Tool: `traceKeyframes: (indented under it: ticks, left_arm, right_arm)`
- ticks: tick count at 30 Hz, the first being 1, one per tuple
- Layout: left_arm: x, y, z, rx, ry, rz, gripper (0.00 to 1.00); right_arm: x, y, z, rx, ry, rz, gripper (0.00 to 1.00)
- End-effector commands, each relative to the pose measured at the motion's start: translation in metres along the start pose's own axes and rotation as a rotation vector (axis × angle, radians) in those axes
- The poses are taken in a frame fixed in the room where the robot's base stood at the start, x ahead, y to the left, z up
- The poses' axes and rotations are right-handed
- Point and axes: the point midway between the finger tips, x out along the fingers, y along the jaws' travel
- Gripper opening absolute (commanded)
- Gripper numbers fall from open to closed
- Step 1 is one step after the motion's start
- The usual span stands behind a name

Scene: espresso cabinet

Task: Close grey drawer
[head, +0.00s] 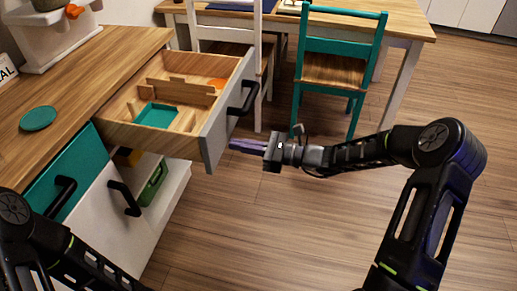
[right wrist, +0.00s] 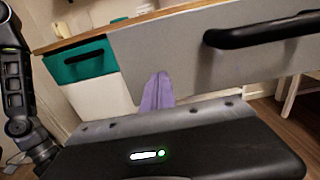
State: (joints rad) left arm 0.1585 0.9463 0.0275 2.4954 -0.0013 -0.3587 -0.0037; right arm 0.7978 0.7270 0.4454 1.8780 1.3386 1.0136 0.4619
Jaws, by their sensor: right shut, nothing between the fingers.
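The grey drawer (head: 215,135) is pulled far out of the cabinet. Its wooden inside shows dividers, a teal tray (head: 157,115) and an orange item (head: 217,83). A black bar handle (head: 243,97) is on its grey front. My right gripper (head: 232,145) is shut and empty, with its purple fingers pointing at the lower near part of the front. In the right wrist view the fingertips (right wrist: 160,78) overlap the grey front (right wrist: 175,50), left of the handle (right wrist: 262,31); I cannot tell whether they touch it. My left gripper is not in view; only my left arm shows at the lower left.
A teal drawer (head: 58,182) and a white front (head: 112,215) are below the wooden counter (head: 70,80). An open compartment there holds a green item (head: 153,184). A teal chair (head: 335,70) and a white chair (head: 257,60) stand behind the drawer. The floor on the right is clear.

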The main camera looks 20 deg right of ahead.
Motion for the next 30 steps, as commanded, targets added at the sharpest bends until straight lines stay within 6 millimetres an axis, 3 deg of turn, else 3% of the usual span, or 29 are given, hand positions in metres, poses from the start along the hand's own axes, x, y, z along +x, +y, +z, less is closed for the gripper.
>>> traceKeyframes:
  ticks: [3,8,30]
  left_arm:
    - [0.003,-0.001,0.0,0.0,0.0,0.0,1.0]
    - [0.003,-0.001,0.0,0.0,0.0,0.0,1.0]
    - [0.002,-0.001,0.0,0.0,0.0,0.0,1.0]
  right_arm:
    - [0.017,0.0,-0.001,-0.001,-0.001,0.002,0.0]
    - [0.028,0.0,0.0,0.0,0.0,-0.001,0.0]
    - [0.035,0.0,0.0,0.0,0.001,0.001,0.0]
